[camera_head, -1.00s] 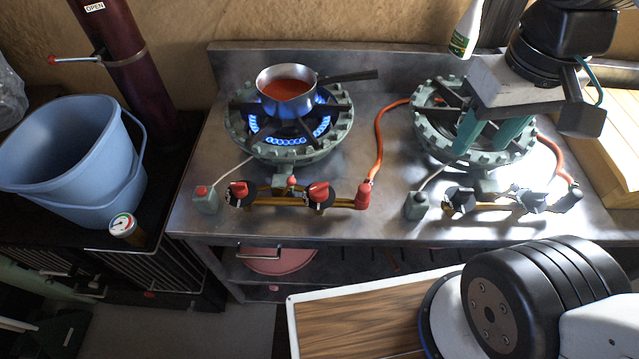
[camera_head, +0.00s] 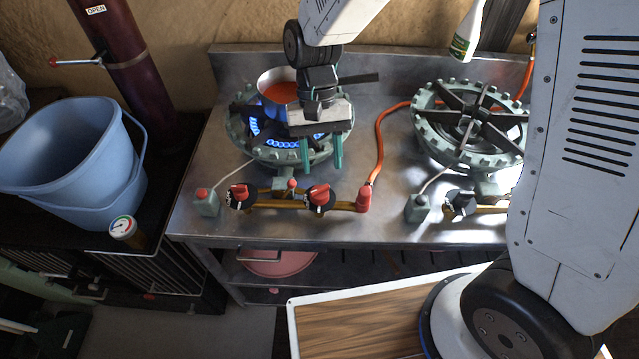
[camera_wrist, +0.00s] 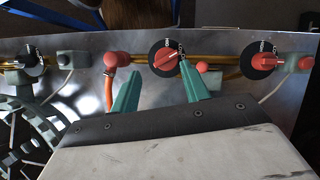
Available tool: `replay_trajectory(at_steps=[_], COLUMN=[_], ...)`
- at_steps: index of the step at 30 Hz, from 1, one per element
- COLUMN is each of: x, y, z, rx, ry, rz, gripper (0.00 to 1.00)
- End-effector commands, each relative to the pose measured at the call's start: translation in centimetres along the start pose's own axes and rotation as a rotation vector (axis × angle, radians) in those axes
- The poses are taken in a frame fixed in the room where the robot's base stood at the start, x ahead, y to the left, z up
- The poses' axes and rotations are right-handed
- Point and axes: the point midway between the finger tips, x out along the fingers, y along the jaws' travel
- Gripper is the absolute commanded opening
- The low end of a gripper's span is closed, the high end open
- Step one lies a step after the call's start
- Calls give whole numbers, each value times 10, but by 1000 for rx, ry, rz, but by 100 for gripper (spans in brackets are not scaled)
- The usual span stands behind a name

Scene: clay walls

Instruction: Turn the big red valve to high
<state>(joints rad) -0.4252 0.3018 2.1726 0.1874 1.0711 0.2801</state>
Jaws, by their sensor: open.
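Two red knobs with black dials sit on the brass pipe in front of the lit burner in the head view, a right one (camera_head: 321,196) and a left one (camera_head: 239,195). The views do not settle which is the big red valve. My gripper (camera_head: 321,168) is open and empty, pointing down just behind the right knob. In the wrist view my green fingers (camera_wrist: 157,74) lie either side of the line to that knob (camera_wrist: 165,59), with one tip close to its dial edge. The left knob (camera_wrist: 263,61) is farther right there. Contact cannot be told.
A pot (camera_head: 270,84) of red liquid sits on the burner (camera_head: 240,140) with blue flames, partly behind my gripper. An orange hose (camera_head: 378,140) rises just right. A blue bucket (camera_head: 60,150) is at left.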

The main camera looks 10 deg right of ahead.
Motion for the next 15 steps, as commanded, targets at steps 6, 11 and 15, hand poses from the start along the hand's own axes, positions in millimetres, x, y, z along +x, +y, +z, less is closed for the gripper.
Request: replay_trajectory(at_steps=[6, 11, 15], x=[6, 33, 53], y=[-7, -6, -7], z=[-9, -10, -10], rx=[68, 67, 67], ry=[32, 31, 32], rz=[-27, -26, -27], gripper=[46, 46, 46])
